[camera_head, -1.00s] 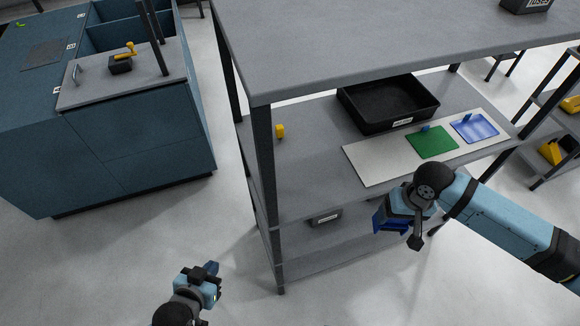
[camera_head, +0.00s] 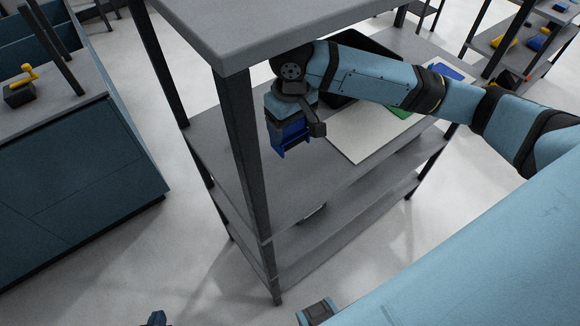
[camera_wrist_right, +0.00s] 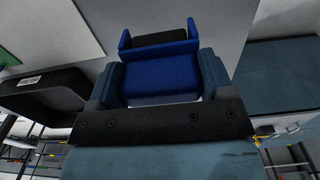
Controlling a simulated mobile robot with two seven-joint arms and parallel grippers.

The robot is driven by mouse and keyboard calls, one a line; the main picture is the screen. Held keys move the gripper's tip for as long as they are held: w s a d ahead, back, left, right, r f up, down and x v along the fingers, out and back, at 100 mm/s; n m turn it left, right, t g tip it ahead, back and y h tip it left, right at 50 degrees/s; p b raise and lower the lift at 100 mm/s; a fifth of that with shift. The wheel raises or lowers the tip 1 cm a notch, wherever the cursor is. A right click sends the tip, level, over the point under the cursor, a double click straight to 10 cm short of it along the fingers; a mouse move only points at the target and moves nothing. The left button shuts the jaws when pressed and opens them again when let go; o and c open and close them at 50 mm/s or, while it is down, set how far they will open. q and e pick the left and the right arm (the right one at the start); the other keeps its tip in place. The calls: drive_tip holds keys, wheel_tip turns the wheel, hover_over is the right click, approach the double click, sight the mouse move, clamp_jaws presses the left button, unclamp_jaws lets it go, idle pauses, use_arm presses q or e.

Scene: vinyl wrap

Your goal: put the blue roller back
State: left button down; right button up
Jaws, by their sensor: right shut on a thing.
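The blue roller (camera_head: 291,138) is in my right gripper (camera_head: 290,122), over the left part of the middle shelf (camera_head: 310,185), near the front left post. In the right wrist view the roller (camera_wrist_right: 160,76) sits between both fingers (camera_wrist_right: 160,88), with a dark bar across its far end. I cannot tell how high it is above the shelf. Only a dark tip of my left gripper (camera_head: 157,318) shows at the bottom edge, away from the shelf; its jaws cannot be made out.
A white board (camera_head: 362,134) with green (camera_head: 398,112) and blue (camera_head: 446,71) patches lies on the shelf, partly hidden by my right arm. A black bin (camera_head: 338,101) stands behind that arm. The top shelf (camera_head: 245,25) and front left post (camera_head: 243,150) are close by.

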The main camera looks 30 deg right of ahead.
sight(291, 138)
wheel_tip(291, 138, down, 4)
drive_tip(key=shift+f, duration=0.1)
wheel_tip(291, 138, down, 5)
drive_tip(key=shift+f, duration=0.1)
